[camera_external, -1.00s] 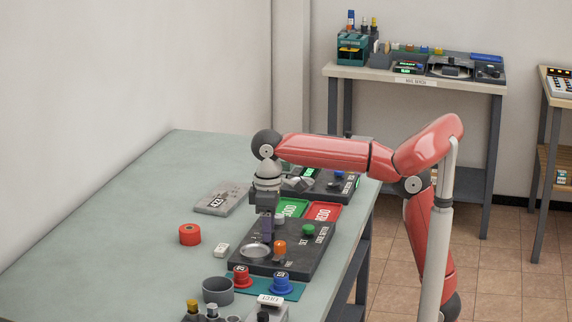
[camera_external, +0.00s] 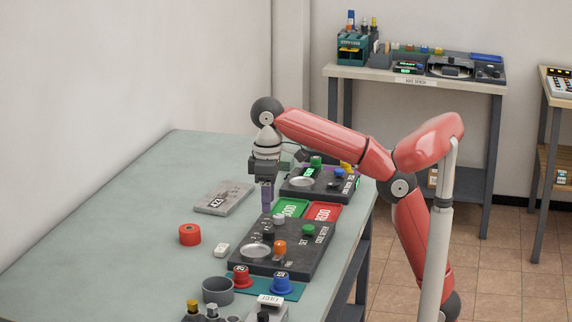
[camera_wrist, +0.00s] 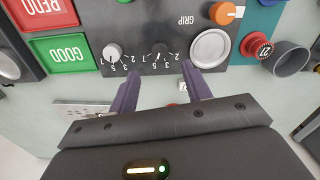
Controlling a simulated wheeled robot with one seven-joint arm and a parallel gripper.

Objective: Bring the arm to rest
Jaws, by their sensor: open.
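My gripper (camera_external: 267,197) is open and empty, pointing down above the table, just behind the near dark control panel (camera_external: 283,262). In the wrist view its two purple fingers (camera_wrist: 160,92) stand apart with nothing between them. The red arm (camera_external: 330,142) reaches left from its stand over the table (camera_external: 140,215). The wrist view shows the near panel's dials (camera_wrist: 112,52), round metal plate (camera_wrist: 210,48) and orange knob (camera_wrist: 222,13) beyond the fingertips.
Green and red trays (camera_external: 290,207) lie behind the near panel, with a second panel (camera_external: 312,185) farther back. A grey plate (camera_external: 224,198), red roll (camera_external: 189,235), grey cup (camera_external: 218,290) and red and blue knobs (camera_external: 241,277) are around. The table's left side is clear.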

